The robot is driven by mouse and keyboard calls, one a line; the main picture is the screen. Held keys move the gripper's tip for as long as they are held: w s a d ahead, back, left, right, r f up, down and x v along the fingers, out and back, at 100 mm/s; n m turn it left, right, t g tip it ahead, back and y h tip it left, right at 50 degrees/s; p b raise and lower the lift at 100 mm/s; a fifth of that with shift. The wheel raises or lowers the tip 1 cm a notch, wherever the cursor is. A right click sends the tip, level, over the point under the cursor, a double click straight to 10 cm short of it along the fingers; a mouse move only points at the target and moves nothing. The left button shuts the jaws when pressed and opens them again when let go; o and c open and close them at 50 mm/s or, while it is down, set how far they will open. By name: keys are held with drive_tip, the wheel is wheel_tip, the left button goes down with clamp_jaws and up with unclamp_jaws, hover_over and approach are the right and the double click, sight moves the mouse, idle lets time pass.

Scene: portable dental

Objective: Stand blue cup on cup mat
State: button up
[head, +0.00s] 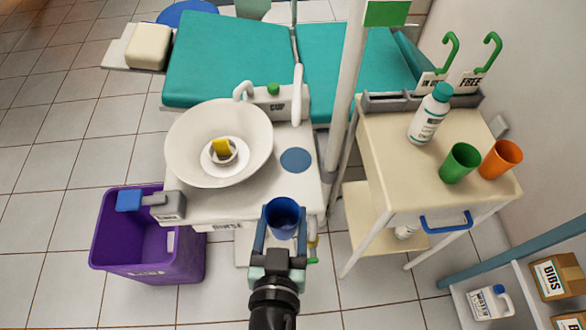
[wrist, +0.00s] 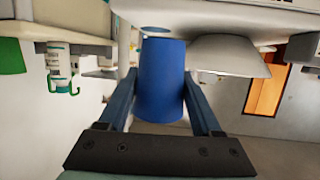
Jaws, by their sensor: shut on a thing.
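The blue cup (head: 283,218) is upright with its open top facing up. My gripper (head: 284,206) is shut on it, with one finger on each side. In the wrist view the blue cup (wrist: 162,80) fills the space between the two fingers. The cup mat (head: 296,160) is a flat blue disc on the white unit's top, right of the basin. The mat is bare, and the cup is in front of it, near the unit's front edge, apart from the mat.
The white basin (head: 182,150) is left of the mat, with a yellow item inside. The tap unit labelled CUP (head: 277,105) is behind the mat. A pole (head: 345,85) rises to the right. The cart (head: 385,150) holds a bottle (head: 430,115), a green cup (head: 460,163) and an orange cup (head: 500,159).

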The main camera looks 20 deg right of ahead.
drive_tip(key=shift+d+f, duration=0.3)
drive_tip(key=shift+d, duration=0.05)
drive_tip(key=w+d, duration=0.2)
drive_tip(key=w, duration=0.3)
drive_tip(key=w+d+p, duration=0.1)
drive_tip(key=w+d, duration=0.2)
drive_tip(key=w, duration=0.2)
drive_tip(key=w+d+p, duration=0.1)
drive_tip(key=w+d, duration=0.2)
drive_tip(key=w, duration=0.2)
drive_tip(key=shift+w+r, duration=0.15)
drive_tip(key=shift+w, duration=0.05)
drive_tip(key=shift+w+f+b, duration=0.15)
drive_tip(key=shift+f+b, duration=0.05)
drive_tip(key=shift+f, duration=0.7)
drive_tip(key=shift+w+f+b, duration=0.1)
drive_tip(key=shift+f+b, duration=0.05)
drive_tip(key=shift+f, duration=0.75)
drive_tip(key=shift+f, duration=0.2)
drive_tip(key=o, duration=1.1)
drive_tip(key=shift+o, duration=0.2)
